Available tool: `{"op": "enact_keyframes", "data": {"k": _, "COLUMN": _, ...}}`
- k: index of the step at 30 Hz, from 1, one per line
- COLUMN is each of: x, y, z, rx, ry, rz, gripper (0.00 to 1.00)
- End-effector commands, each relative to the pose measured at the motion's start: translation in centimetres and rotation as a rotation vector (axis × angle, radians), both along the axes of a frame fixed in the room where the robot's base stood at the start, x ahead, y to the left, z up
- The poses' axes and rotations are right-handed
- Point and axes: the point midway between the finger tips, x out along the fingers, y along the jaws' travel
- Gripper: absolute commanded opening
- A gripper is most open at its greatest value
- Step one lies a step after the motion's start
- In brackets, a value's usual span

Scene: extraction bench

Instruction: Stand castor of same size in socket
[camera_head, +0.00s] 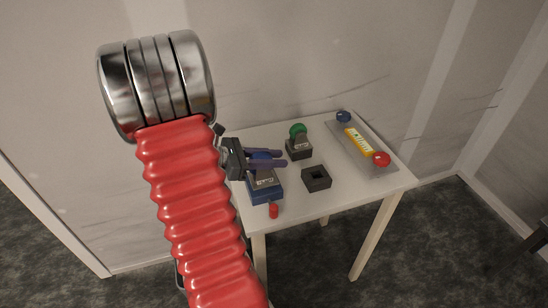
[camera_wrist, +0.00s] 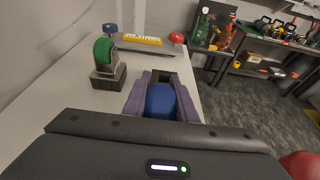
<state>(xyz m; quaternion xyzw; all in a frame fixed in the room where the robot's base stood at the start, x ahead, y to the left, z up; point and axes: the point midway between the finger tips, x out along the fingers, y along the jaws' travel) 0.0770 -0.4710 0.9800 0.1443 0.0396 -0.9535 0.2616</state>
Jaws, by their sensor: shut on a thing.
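My gripper (camera_head: 284,158) reaches over the left part of the white table with its purple fingers pointing right. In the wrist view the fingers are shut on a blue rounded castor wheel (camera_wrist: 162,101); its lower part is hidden. An empty dark socket block (camera_head: 316,185) with a square hole sits on the table, to the right of and below the fingers in the head view. A green castor (camera_head: 298,130) stands upright in a dark block (camera_head: 299,152) beyond the fingers; it also shows in the wrist view (camera_wrist: 104,50).
A blue block (camera_head: 264,195) with a grey top lies under my gripper, with a small red piece (camera_head: 273,211) at the front edge.

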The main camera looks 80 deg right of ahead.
Motion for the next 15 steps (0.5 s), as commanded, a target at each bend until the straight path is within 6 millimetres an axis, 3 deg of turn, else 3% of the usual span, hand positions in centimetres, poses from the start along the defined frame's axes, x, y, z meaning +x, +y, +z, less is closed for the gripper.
{"op": "enact_keyframes", "data": {"k": 15, "x": 0.00, "y": 0.00, "z": -0.91, "rx": -0.001, "ry": 0.001, "rz": 0.000, "gripper": 0.00}}
